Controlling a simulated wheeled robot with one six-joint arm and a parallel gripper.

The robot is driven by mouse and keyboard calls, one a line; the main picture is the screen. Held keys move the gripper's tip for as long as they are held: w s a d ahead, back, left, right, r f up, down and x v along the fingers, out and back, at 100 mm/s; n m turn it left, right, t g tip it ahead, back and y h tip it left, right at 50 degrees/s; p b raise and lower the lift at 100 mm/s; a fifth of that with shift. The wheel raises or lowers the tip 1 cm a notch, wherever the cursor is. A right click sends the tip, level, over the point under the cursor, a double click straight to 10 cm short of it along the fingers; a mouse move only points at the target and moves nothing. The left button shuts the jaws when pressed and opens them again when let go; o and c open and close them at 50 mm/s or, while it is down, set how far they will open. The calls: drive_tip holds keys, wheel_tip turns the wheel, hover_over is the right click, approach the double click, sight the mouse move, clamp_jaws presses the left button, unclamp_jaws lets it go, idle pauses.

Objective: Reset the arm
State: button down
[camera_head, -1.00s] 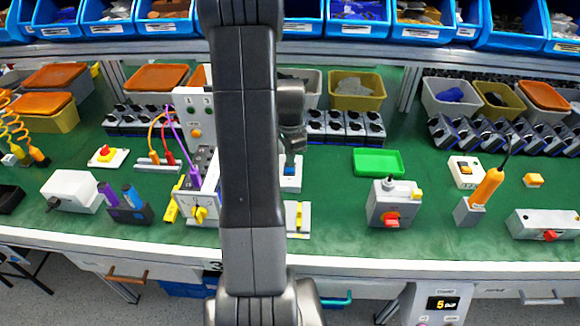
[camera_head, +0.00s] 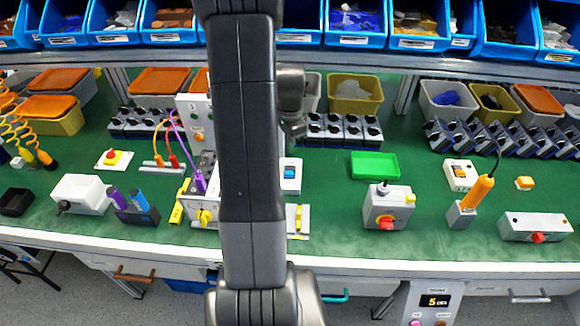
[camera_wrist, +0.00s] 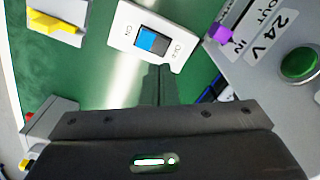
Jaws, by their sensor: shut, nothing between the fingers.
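My arm (camera_head: 250,150) stands upright through the middle of the head view and hides part of the bench. My gripper (camera_wrist: 160,72) is shut and empty in the wrist view. Its narrow fingertips point at the lower edge of a white rocker switch with a blue rocker (camera_wrist: 152,40), labelled ON and OFF; I cannot tell whether they touch. In the head view the same blue switch (camera_head: 290,172) sits just right of my arm, and the gripper is mostly hidden behind the arm.
A grey panel with a green button (camera_wrist: 300,65) is close on the right in the wrist view. A grey box with a red rotary knob (camera_head: 387,222) and a green tray (camera_head: 375,165) stand right of my arm. Blue bins (camera_head: 357,24) line the shelf above.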

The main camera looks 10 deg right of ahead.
sight(290, 168)
drive_tip(key=shift+f, duration=0.15)
wheel_tip(290, 168, down, 7)
drive_tip(key=b, duration=0.5)
idle(0.4)
drive_tip(key=shift+r, duration=0.25)
